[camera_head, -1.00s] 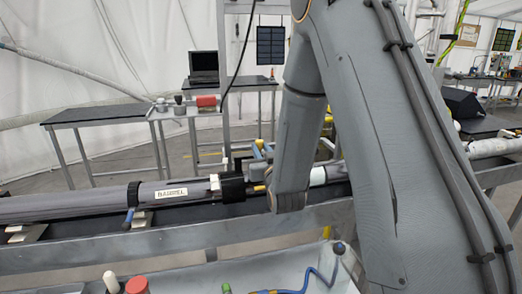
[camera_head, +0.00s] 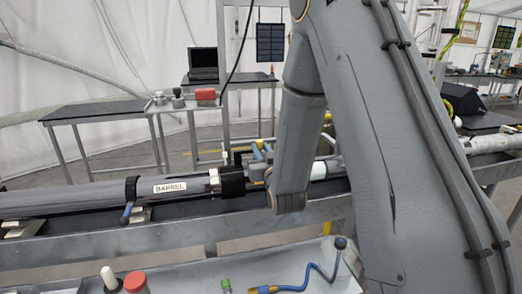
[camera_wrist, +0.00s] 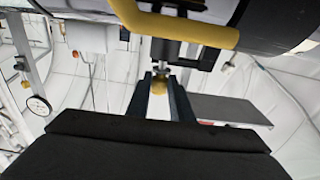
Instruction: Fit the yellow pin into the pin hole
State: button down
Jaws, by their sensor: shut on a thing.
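The yellow pin shows as a rounded yellow knob (camera_wrist: 159,86) between the two dark fingers of my gripper (camera_wrist: 160,98) in the wrist view. My gripper is shut on it. A metal cylinder (camera_wrist: 166,52) in a black fitting lies just beyond the knob; I cannot tell whether the pin touches it. In the head view my gripper (camera_head: 257,172) is beside the black collar (camera_head: 232,181) at the right end of the grey tube labelled BARREL (camera_head: 110,194). The pin and the pin hole cannot be made out there.
A yellow bar (camera_wrist: 190,32) crosses the top of the wrist view, close to the fitting. The barrel lies along a metal rail (camera_head: 120,236). A laptop table (camera_head: 230,84) stands behind.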

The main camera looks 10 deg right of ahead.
jog(key=shift+f+b, duration=0.65)
jog(key=shift+f, duration=0.25)
jog(key=c, duration=1.5)
grip_release()
jog(key=shift+s, duration=0.2)
jog(key=s+b, duration=0.2)
jog(key=s, duration=0.5)
jog(key=shift+s+f, duration=0.15)
jog(key=shift+s, duration=0.05)
